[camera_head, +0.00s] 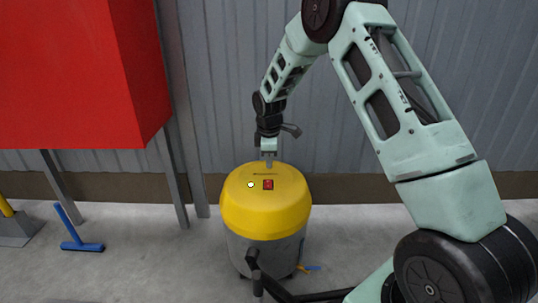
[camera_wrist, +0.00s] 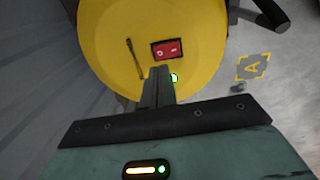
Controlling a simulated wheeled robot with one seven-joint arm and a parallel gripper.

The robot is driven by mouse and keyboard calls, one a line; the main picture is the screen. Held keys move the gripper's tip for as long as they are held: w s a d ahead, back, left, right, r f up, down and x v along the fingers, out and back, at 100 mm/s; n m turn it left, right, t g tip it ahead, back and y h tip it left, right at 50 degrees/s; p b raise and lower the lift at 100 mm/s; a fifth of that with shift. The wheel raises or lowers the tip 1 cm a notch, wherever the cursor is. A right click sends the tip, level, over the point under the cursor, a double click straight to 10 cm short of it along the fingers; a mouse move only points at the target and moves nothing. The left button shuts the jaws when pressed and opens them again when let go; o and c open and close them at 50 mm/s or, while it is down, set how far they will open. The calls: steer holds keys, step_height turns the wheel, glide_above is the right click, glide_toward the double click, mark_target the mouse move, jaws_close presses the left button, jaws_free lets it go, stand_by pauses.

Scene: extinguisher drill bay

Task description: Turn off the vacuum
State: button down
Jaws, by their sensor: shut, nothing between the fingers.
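The vacuum (camera_head: 265,218) stands upright on the floor, with a yellow domed top and a grey drum. A red rocker switch (camera_head: 268,184) sits on its top, with a pale round spot to its left. The switch (camera_wrist: 167,49) also shows in the wrist view, beside a green light (camera_wrist: 173,77). My gripper (camera_head: 268,163) is shut and empty, pointing down above the back part of the yellow top. In the wrist view its fingers (camera_wrist: 159,75) end close to the switch; I cannot tell whether they touch the top.
A red box (camera_head: 70,70) on grey legs stands at the left. A corrugated wall (camera_head: 230,90) is close behind the vacuum. A dark hose or handle (camera_head: 253,262) is at the vacuum's front.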

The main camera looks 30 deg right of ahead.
mark_target(269, 181)
steer(key=f, duration=0.2)
steer(key=f+b, duration=0.1)
steer(key=f, duration=0.1)
steer(key=f+b, duration=0.1)
steer(key=f, duration=0.1)
steer(key=shift+w+d+f, duration=0.15)
steer(key=shift+w+d, duration=0.05)
steer(key=shift+w, duration=0.15)
steer(key=shift+f, duration=0.15)
steer(key=shift+f, duration=0.15)
steer(key=shift+s+a+p, duration=0.4)
steer(key=shift+s+p, duration=0.2)
steer(key=shift+r, duration=0.25)
step_height(269, 181, up, 14)
steer(key=w+d+p, duration=0.1)
steer(key=p, duration=0.6)
steer(key=shift+w+f, duration=0.15)
steer(key=shift+w, duration=0.05)
